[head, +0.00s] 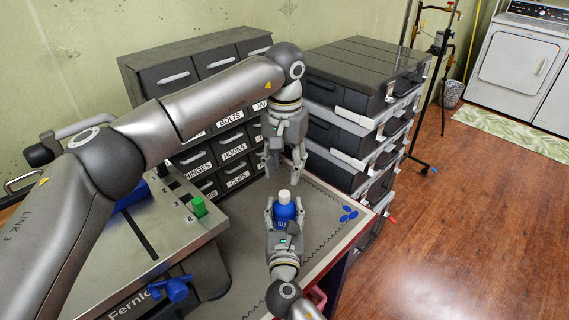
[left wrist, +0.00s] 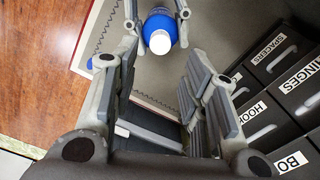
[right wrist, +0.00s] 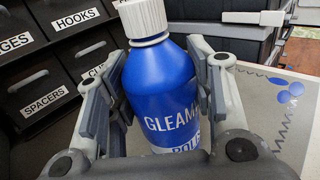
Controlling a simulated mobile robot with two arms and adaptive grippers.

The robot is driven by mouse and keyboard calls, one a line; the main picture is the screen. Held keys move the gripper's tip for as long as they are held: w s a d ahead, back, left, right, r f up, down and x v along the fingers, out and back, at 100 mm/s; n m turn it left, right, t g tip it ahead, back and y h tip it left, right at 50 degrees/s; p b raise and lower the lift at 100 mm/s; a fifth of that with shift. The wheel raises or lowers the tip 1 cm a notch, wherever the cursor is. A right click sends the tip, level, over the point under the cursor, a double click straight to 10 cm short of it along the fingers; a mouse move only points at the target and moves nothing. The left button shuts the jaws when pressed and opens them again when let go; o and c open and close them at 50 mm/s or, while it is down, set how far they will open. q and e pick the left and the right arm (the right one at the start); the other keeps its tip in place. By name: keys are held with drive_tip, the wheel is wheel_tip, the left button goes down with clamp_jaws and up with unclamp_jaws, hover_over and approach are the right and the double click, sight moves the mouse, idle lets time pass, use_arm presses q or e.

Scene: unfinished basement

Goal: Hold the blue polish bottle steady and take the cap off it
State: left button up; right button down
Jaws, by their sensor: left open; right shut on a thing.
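The blue polish bottle (head: 284,214) stands upright on the grey bench mat, with its white cap (head: 284,196) on top. My right gripper (head: 285,212) is shut on the bottle's body from the near side. In the right wrist view the bottle (right wrist: 163,95) sits between the fingers, and its ribbed white cap (right wrist: 144,18) is in place. My left gripper (head: 284,170) is open and empty above the cap, pointing down. In the left wrist view the cap (left wrist: 160,42) shows beyond the open fingers, apart from them.
Labelled drawers (head: 230,145) stand behind and to the left. A stack of grey cases (head: 350,140) stands at the right. Small blue pieces (head: 349,214) lie on the mat right of the bottle. A metal machine table (head: 140,245) is at the left.

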sight(284, 193)
use_arm(q)
wheel_tip(284, 193, down, 8)
drive_tip(key=shift+r, duration=0.2)
drive_tip(key=shift+c, duration=0.5)
clamp_jaws()
